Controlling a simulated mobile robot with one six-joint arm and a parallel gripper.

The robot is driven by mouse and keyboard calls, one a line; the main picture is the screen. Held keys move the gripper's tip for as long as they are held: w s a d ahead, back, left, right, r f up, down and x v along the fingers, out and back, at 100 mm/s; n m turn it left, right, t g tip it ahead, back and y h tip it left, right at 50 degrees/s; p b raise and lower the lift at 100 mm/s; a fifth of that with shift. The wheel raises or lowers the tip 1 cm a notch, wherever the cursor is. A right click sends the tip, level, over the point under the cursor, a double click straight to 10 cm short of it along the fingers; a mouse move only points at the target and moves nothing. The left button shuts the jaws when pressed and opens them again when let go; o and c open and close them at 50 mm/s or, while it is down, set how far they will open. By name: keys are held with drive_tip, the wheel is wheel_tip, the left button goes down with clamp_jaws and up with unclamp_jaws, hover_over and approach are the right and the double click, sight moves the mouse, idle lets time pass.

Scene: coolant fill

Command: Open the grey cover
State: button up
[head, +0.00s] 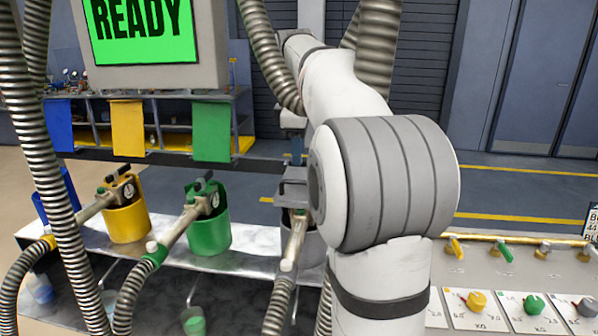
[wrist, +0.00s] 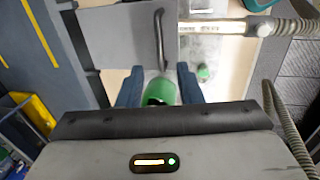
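A flat grey panel (wrist: 112,38) with a dark bar handle (wrist: 159,40) shows at the top of the wrist view; it looks like the grey cover. My gripper (wrist: 159,70) has its two blue fingers apart, below the handle in that view, and they do not appear to touch it. A green round thing with a dark part (wrist: 160,93) shows between the fingers; I cannot tell whether it is near them or far beyond.
A pale nozzle with a hose (wrist: 220,28) lies right of the handle. In the head view stand a yellow bucket (head: 126,222) and a green bucket (head: 209,232), with hoses in front. A panel with coloured knobs (head: 480,318) is at right. The screen (head: 145,28) reads READY.

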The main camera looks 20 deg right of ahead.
sight(299, 181)
drive_tip(key=f, duration=0.4)
drive_tip(key=w+f, duration=0.1)
drive_tip(key=f, duration=0.2)
drive_tip(key=shift+w+d, duration=0.1)
drive_tip(key=shift+d, duration=0.25)
drive_tip(key=shift+c, duration=0.3)
clamp_jaws()
